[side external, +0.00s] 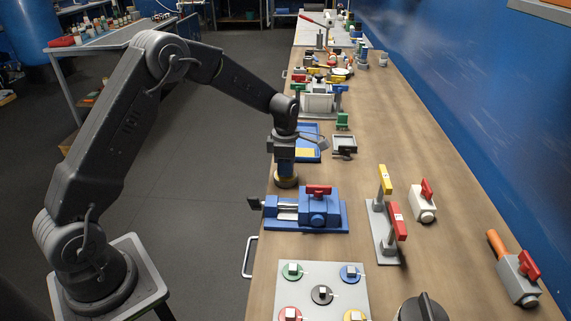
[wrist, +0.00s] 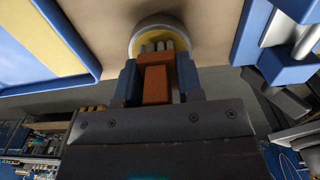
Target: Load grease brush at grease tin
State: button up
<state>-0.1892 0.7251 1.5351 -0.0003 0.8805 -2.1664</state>
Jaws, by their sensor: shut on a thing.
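My gripper (side external: 285,158) points straight down over the left edge of the bench. In the wrist view my gripper (wrist: 157,82) has its two blue fingers shut on the orange-brown handle of the grease brush (wrist: 156,85). The brush's pale grey bristles reach the round grease tin (wrist: 135,28), which has a pale rim and yellow inside. The bristle tips appear to be within the tin's opening; how deep they sit I cannot tell. In the side view the tin (side external: 287,183) stands directly below my gripper, and the brush is hidden there.
A blue vise (side external: 318,212) with a red handle stands close in front of the tin. A blue tray (side external: 312,128) with a yellow pad lies just behind. Yellow and red levers (side external: 384,230) stand to the right.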

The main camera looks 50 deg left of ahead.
jog(key=shift+f, duration=0.4)
dwell(1.0)
jog(key=shift+r, duration=3.6)
jog(key=m, duration=0.3)
jog(key=s+d+r+m, duration=0.1)
jog(key=shift+r+m, duration=0.1)
jog(key=shift+m, duration=0.3)
jog(key=s+d+r+m, duration=0.1)
jog(key=s+r+m, duration=0.1)
jog(key=m, duration=0.7)
jog(key=s+d+r+m, duration=0.1)
jog(key=s+d+m, duration=0.1)
jog(key=m, duration=0.7)
jog(key=shift+s+d+r+m, duration=0.3)
jog(key=shift+s+r+m, duration=0.05)
jog(key=shift+s+m, duration=0.1)
